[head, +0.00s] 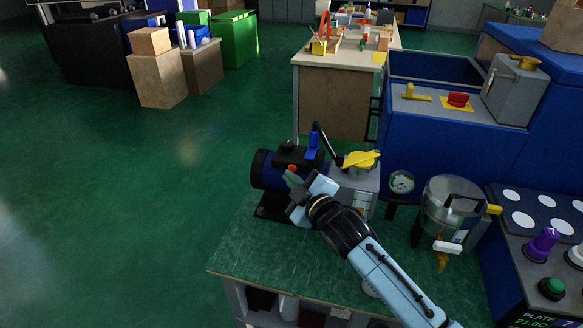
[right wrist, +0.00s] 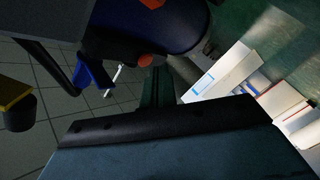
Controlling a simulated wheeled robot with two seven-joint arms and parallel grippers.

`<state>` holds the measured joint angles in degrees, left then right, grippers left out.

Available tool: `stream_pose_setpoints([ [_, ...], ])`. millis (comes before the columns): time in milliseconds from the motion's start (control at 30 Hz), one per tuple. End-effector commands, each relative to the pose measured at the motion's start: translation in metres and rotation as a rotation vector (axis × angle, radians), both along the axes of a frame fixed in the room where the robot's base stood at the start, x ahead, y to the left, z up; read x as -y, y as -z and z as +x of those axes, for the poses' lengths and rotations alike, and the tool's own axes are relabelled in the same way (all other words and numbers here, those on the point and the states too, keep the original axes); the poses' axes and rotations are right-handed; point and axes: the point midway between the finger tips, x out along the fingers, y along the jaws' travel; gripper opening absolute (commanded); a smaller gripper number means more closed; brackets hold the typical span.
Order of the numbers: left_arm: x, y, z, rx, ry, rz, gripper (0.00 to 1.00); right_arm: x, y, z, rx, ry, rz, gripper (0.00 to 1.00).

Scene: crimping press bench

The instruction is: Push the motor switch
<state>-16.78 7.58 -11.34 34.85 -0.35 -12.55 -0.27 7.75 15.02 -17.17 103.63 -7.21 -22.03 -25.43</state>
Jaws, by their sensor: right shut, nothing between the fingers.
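A dark blue motor (head: 264,168) with a black box on top stands on the green bench. A small red button (head: 292,167), which looks like the motor switch, shows on the motor unit. My right gripper (head: 292,178) is shut and empty, its tip just below the button in the head view. In the right wrist view the shut fingers (right wrist: 157,85) point at the orange-red button (right wrist: 145,61), very close to it. I cannot tell whether they touch. My left gripper is not in view.
A blue lever (head: 313,141) and a yellow handle (head: 361,159) stand close behind and right of my gripper. A gauge (head: 402,182) and a metal pot (head: 451,208) are further right. The front left of the bench (head: 260,258) is clear.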

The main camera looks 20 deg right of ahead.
Motion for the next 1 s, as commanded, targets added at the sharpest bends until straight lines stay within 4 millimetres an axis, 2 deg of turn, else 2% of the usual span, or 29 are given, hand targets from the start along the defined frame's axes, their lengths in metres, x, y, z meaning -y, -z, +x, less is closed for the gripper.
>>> stream_pose_setpoints([
  [233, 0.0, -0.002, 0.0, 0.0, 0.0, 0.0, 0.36, -0.003, 0.0, -0.004, -0.002, -0.001, 0.001, 0.0],
  [733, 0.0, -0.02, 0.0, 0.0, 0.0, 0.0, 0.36, -0.031, 0.0, -0.045, -0.002, -0.001, 0.002, 0.0],
  [1000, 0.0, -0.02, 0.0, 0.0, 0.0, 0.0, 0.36, -0.034, 0.0, -0.05, 0.001, -0.001, 0.0, 0.0],
])
